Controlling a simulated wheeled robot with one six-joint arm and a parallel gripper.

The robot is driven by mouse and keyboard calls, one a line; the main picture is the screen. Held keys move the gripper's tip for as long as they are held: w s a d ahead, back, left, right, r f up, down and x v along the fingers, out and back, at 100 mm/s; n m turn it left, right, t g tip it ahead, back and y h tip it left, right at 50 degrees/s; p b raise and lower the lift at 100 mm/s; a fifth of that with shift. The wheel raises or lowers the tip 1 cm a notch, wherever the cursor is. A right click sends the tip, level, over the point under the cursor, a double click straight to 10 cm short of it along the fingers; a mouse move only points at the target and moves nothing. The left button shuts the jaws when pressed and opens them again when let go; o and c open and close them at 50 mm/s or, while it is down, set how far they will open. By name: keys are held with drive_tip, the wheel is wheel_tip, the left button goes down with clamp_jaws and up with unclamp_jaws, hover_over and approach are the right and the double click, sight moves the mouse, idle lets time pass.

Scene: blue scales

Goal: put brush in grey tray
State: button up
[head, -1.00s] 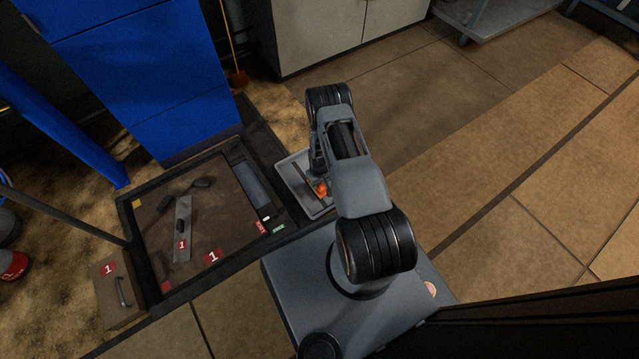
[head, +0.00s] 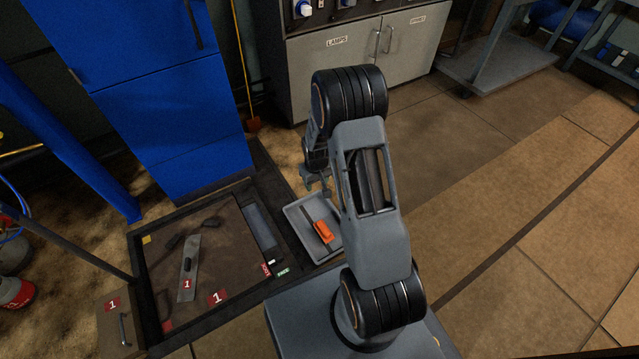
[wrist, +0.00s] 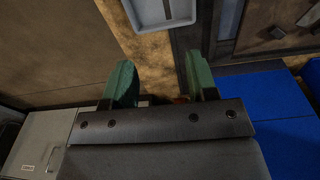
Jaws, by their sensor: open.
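The grey tray (head: 294,217) is on the floor beside the dark-framed pit, and part of it also shows at the top of the wrist view (wrist: 146,20). An orange block-like thing with a dark strip, which looks like the brush (head: 324,231), lies inside the tray. Only a dark strip in the tray shows in the wrist view; the orange part is out of that picture. My gripper (head: 318,184) is beyond the tray's far edge in the head view, apart from the orange thing. In the wrist view its green fingers (wrist: 160,75) are spread, with nothing held between them.
The dark-framed pit (head: 210,230) left of the tray holds a grey plate (head: 189,268) and dark tools. A blue cabinet (head: 175,110) stands behind it. A grey cupboard (head: 350,62) is at the back. The tiled floor (head: 500,200) at right is open.

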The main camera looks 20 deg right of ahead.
drive_tip(key=s+a+r+t, duration=0.1)
drive_tip(key=s+a+r, duration=0.15)
drive_tip(key=r, duration=0.55)
drive_tip(key=s+a+r, duration=0.1)
drive_tip(key=s+r, duration=0.2)
drive_tip(key=r, duration=0.4)
drive_tip(key=s+a+r, duration=0.3)
drive_tip(key=s+r, duration=0.7)
drive_tip(key=s, duration=0.2)
drive_tip(key=shift+s+a+m+t, duration=0.15)
drive_tip(key=shift+a+m+t, duration=0.1)
drive_tip(key=shift+m+t, duration=0.15)
drive_tip(key=shift+r, duration=0.1)
wheel_tip(320, 180, up, 40)
drive_tip(key=w+t+p, duration=0.1)
drive_tip(key=p, duration=3.6)
drive_tip(key=shift+w+d+r+t, duration=0.15)
drive_tip(key=shift+d+r+t, duration=0.05)
drive_tip(key=shift+d+t, duration=0.15)
